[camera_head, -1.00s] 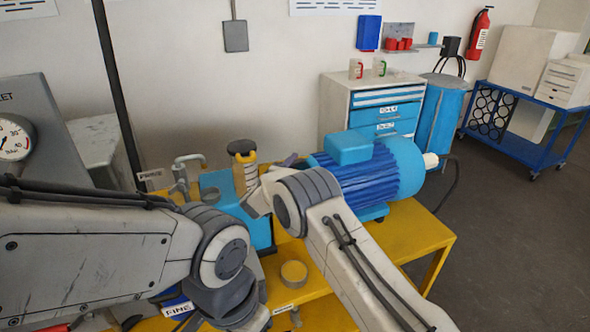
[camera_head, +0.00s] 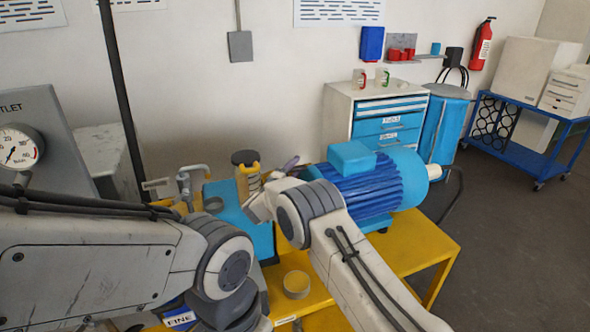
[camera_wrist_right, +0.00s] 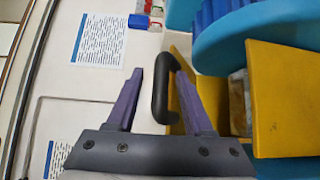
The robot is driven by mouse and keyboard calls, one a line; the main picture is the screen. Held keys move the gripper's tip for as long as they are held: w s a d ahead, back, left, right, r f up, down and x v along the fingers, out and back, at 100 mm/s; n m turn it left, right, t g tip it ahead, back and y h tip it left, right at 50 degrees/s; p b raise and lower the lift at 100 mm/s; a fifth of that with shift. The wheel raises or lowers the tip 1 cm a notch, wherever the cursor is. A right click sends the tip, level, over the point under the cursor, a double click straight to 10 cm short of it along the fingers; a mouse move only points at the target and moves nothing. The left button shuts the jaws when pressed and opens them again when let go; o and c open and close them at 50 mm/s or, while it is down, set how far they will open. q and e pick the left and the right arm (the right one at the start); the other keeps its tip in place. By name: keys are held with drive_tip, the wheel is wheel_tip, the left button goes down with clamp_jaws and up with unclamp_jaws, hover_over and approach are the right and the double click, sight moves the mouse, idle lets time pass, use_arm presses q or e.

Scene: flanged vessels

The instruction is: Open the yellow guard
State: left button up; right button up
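The yellow guard (camera_wrist_right: 278,100) fills much of the right side of the right wrist view, with a black bow handle (camera_wrist_right: 159,88) on its left. My right gripper (camera_wrist_right: 157,70) has its two purple fingers apart, and the handle bar shows between them; contact is not clear. In the head view only a purple fingertip of my right gripper (camera_head: 290,163) shows, behind my right arm and near the blue motor (camera_head: 365,185). A yellow piece, perhaps part of the guard, shows beside the dark-topped post; my arm hides much of that area. My left gripper does not show.
A yellow bench (camera_head: 408,255) carries the motor, a blue pump body (camera_head: 235,212) and a round yellow-grey cup (camera_head: 297,284). A pressure gauge (camera_head: 19,146) is at far left. A blue drawer cabinet (camera_head: 389,122) stands behind. Floor is free at right.

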drive_tip(key=b+v, duration=0.2)
drive_tip(key=v, duration=0.8)
drive_tip(key=shift+s, duration=0.2)
drive_tip(key=shift+a, duration=0.1)
